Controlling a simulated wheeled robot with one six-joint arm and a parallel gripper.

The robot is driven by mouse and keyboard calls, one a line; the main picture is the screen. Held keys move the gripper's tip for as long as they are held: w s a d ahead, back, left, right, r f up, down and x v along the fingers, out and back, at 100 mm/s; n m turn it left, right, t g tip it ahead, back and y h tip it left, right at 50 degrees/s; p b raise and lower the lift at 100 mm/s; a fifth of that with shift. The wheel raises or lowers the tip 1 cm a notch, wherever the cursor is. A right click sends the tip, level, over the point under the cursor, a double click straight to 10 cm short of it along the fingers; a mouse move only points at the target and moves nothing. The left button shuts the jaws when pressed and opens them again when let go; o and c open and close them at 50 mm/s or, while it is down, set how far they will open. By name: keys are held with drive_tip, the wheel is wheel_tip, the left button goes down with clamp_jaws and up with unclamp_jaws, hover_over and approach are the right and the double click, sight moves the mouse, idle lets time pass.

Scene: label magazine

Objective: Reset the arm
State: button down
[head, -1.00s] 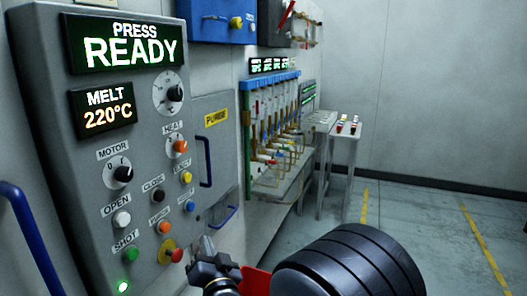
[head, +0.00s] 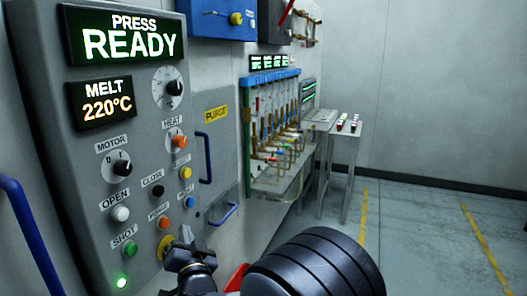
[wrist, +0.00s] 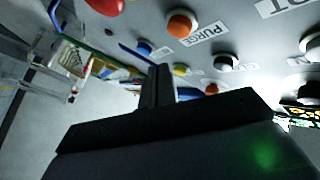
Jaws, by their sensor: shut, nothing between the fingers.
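My gripper (head: 187,243) is low in the head view, in front of the lower right part of the grey control panel (head: 60,170). It is shut and holds nothing. In the wrist view my closed fingers (wrist: 158,82) stand together in the middle, pointing away, with the panel's buttons above them. In the head view the gripper partly covers a red button with a yellow collar (head: 164,243). The dark ribbed part of my arm fills the bottom middle.
The panel carries a READY display (head: 125,42), a MELT 220°C display (head: 103,102), knobs and several coloured buttons. The orange button above PURGE shows in the wrist view (wrist: 182,24). A rack of tubes (head: 275,125) stands farther back. The floor to the right is clear.

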drive_tip(key=shift+f+b, duration=0.2)
drive_tip(key=shift+b, duration=0.2)
drive_tip(key=r+p, duration=0.1)
drive_tip(key=p, duration=0.3)
drive_tip(key=shift+d+p, duration=0.1)
drive_tip(key=shift+p, duration=0.9)
